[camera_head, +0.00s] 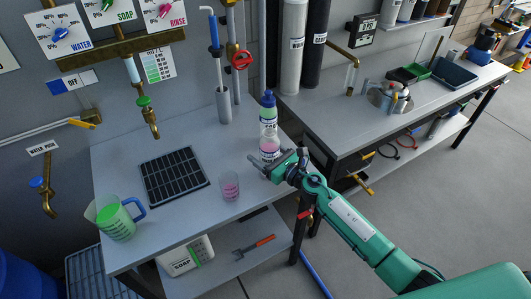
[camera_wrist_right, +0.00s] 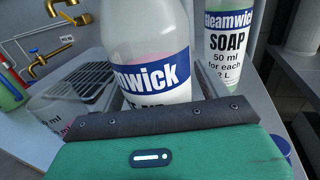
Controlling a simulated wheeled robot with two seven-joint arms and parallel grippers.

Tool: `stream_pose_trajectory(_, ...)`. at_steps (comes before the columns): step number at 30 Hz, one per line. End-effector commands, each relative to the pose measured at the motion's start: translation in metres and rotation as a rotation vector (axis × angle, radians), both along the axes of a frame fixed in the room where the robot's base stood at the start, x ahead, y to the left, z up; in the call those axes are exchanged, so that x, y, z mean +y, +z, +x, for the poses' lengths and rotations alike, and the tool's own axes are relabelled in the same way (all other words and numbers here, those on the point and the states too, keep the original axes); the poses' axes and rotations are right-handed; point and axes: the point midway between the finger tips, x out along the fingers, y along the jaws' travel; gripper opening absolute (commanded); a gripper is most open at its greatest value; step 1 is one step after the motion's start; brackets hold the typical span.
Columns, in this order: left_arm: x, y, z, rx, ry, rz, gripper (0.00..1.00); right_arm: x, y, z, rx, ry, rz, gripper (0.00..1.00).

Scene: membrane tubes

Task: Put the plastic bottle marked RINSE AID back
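The RINSE AID bottle (camera_head: 270,145), with pink liquid and a blue-and-white label, stands upright on the grey table. In the right wrist view it (camera_wrist_right: 148,50) fills the space before the palm, its label partly hidden behind the gripper's dark edge. My right gripper (camera_head: 276,157) is low at the bottle, its fingers apart on either side of it; whether they touch it I cannot tell. A SOAP bottle (camera_wrist_right: 228,45) with green liquid stands just behind; it also shows in the head view (camera_head: 267,112). My left gripper is out of view.
On the table are a pink-filled beaker (camera_head: 229,186), a black drain grid (camera_head: 174,176) and a green-filled jug (camera_head: 117,218). A brass tap (camera_head: 150,120) hangs above. A SOAP container (camera_head: 186,256) is on the lower shelf. A second bench (camera_head: 340,120) stands at right.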

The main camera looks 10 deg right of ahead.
Motion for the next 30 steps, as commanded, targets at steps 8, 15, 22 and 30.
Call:
stream_pose_trajectory(8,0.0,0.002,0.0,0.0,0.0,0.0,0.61,0.0,0.002,0.0,0.0,0.0,0.0,0.76)
stream_pose_trajectory(15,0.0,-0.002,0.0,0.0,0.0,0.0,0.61,-0.016,0.001,-0.023,0.0,0.0,-0.004,0.76)
stream_pose_trajectory(22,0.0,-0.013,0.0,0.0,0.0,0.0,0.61,-0.045,-0.001,-0.066,0.001,0.0,-0.004,0.76)
stream_pose_trajectory(30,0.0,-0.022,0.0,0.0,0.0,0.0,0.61,-0.064,0.002,-0.094,0.0,0.0,0.0,0.76)
